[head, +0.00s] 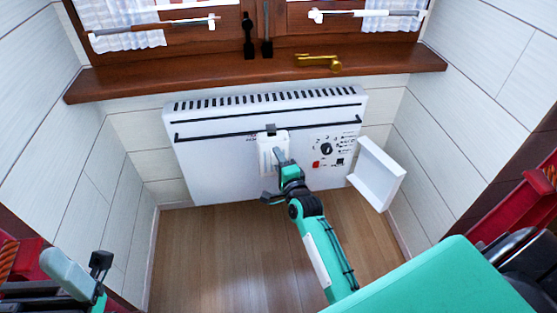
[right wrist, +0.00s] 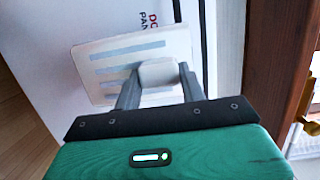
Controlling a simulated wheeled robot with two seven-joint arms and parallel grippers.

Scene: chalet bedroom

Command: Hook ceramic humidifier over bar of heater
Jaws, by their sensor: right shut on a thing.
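The white ceramic humidifier (head: 267,158) is upright against the front of the white heater (head: 215,165). Its dark hook (head: 270,129) is level with the heater's black bar (head: 220,135) and overlaps it in the head view; I cannot tell whether it is over the bar. My right gripper (head: 279,158) is shut on the humidifier. In the right wrist view the humidifier (right wrist: 105,68) shows grey slots, and the fingers (right wrist: 160,88) hold a pale block on its face. Part of my left arm shows at the lower left; its jaw state is unclear.
A white flap (head: 377,175) stands out at the heater's right, beside the dial (head: 326,149). The wooden sill (head: 200,78) with a brass handle (head: 318,63) is above. White walls close in both sides. The wooden floor (head: 220,240) in front is clear.

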